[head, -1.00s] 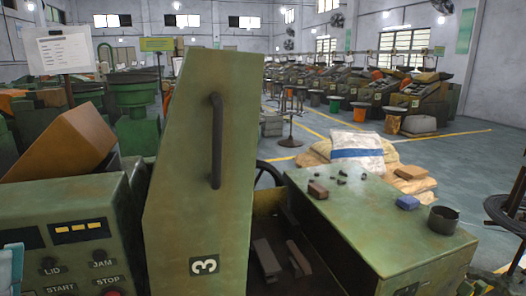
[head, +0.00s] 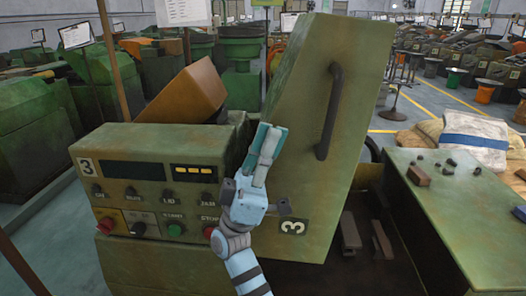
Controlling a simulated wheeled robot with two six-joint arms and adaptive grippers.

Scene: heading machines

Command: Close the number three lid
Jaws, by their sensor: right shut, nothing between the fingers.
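The number three lid (head: 345,110) is a tall green panel that stands raised and open, tilted a little, with a dark vertical handle (head: 329,112) and an upside-down-looking "3" label near its bottom. My right gripper (head: 270,138) is shut and empty, fingers pointing up. In the picture it overlaps the lid's left edge, left of the handle; I cannot tell whether it touches the lid. The machine's control box (head: 128,143), marked 3, stands to the left with its buttons and a small display. My left gripper is not in view.
An orange-brown chute (head: 187,92) stands behind the control box. Right of the lid is an open cavity with metal blocks (head: 350,233) inside. A green worktop (head: 450,215) with small parts lies farther right. White and tan sacks (head: 475,135) lie behind it.

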